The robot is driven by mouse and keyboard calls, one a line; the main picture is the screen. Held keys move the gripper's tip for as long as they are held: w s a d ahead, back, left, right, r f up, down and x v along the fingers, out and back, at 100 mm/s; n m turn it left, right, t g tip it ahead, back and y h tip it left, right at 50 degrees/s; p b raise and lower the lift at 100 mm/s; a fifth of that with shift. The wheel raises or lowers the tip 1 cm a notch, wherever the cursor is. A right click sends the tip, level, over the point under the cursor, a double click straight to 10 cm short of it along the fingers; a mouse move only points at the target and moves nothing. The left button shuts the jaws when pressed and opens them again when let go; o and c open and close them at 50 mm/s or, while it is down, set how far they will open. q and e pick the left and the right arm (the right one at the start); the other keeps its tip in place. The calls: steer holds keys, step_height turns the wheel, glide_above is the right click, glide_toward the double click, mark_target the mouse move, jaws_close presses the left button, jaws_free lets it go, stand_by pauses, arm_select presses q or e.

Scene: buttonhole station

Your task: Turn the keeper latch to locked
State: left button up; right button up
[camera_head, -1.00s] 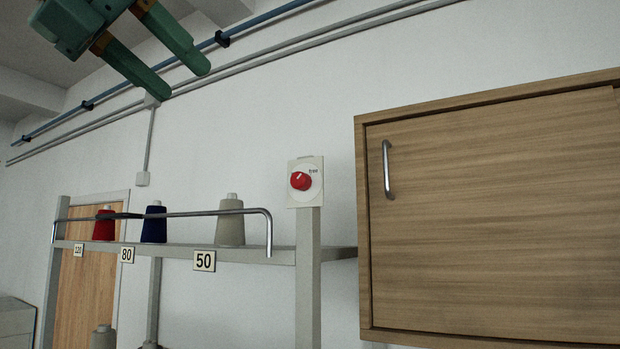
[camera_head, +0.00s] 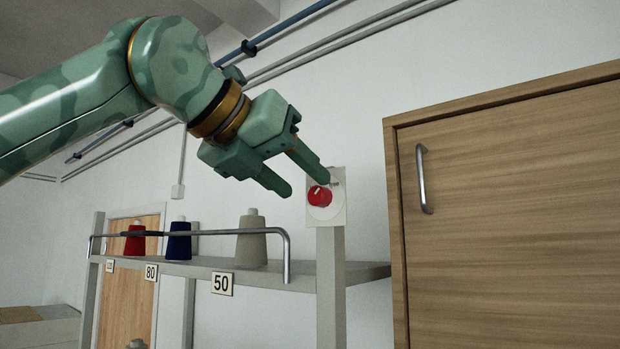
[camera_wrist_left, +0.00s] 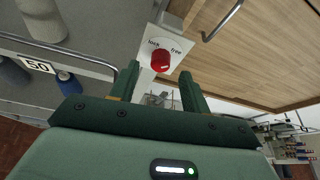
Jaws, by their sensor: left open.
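The keeper latch shows as a red round knob (camera_head: 319,197) on a white plate (camera_head: 335,212) at the top of a grey post. In the left wrist view the knob (camera_wrist_left: 160,61) sits on the plate (camera_wrist_left: 172,33), which reads "lock" and "free". A pale mark shows on the knob, but I cannot tell for sure which word it points at. My left gripper (camera_head: 304,184) is open and empty. Its fingertips are close to the knob, one overlapping the plate in the head view; contact is unclear. In the wrist view the knob lies between the fingertips (camera_wrist_left: 160,76). My right gripper is out of view.
A wooden cabinet (camera_head: 520,210) with a metal handle (camera_head: 423,180) stands right of the post. A shelf (camera_head: 300,276) with a front rail (camera_head: 210,232) lies below, holding red, blue and grey thread cones (camera_head: 251,242). Pipes run along the wall above.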

mark_target(314, 193)
arm_select(q)
steer(key=shift+p+x, duration=0.3)
steer(key=shift+x, duration=0.7)
steer(key=shift+w+d+f, duration=0.25)
steer(key=shift+w, duration=0.05)
steer(key=c, duration=1)
